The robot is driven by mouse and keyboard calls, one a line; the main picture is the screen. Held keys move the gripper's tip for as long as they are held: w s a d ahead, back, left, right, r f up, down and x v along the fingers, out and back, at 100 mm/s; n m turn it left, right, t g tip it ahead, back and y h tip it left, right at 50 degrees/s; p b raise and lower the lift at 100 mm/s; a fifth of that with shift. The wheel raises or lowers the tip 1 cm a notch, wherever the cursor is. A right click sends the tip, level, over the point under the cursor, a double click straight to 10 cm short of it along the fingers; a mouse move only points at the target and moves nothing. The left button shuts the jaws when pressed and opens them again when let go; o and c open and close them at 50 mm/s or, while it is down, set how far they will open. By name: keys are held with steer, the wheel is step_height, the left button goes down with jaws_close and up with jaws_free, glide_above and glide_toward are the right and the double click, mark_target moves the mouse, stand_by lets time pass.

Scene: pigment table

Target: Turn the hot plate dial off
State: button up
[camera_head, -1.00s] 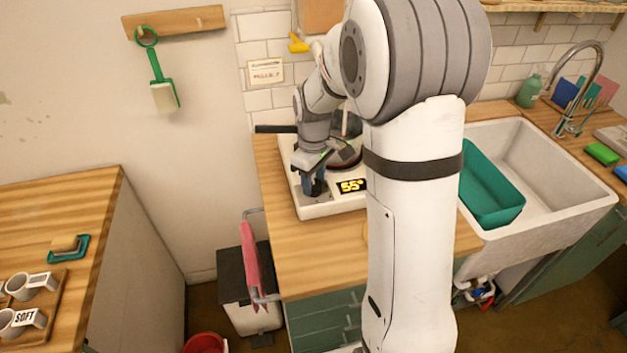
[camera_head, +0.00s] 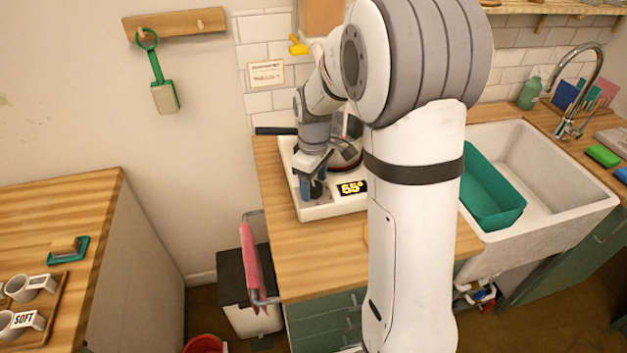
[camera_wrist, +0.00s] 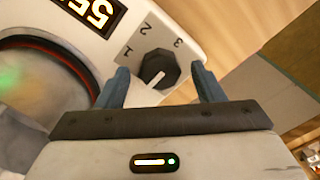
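The hot plate (camera_head: 330,209) is a white unit on the wooden counter, with a yellow 55° display (camera_head: 352,188). Its dark dial (camera_wrist: 158,68) has a white pointer line and the numbers 1, 2 and 3 around it. In the wrist view the line slants along the dial's lower-left part, away from the numbers. My gripper (camera_wrist: 160,80) is open, its blue fingers on either side of the dial with a small gap showing each side. In the head view my gripper (camera_head: 312,190) is low over the hot plate's front left and hides most of the dial.
A pot (camera_head: 347,152) stands on the hot plate behind my gripper, and a dark handle (camera_head: 275,131) sticks out left. The wooden counter (camera_head: 320,260) in front is clear. A sink with a teal basin (camera_head: 485,190) lies right.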

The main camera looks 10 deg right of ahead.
mark_target(314, 185)
step_height(314, 185, up, 7)
steer(key=shift+r+b, duration=0.1)
steer(key=shift+b, duration=0.25)
steer(key=shift+r, duration=0.3)
steer(key=shift+s, duration=0.1)
steer(key=s+r+m+t, duration=0.1)
steer(key=s+m+t, duration=0.2)
steer(key=s+m, duration=0.6)
steer(key=s, duration=1.2)
steer(key=shift+s+r, duration=0.2)
steer(key=shift+r, duration=0.2)
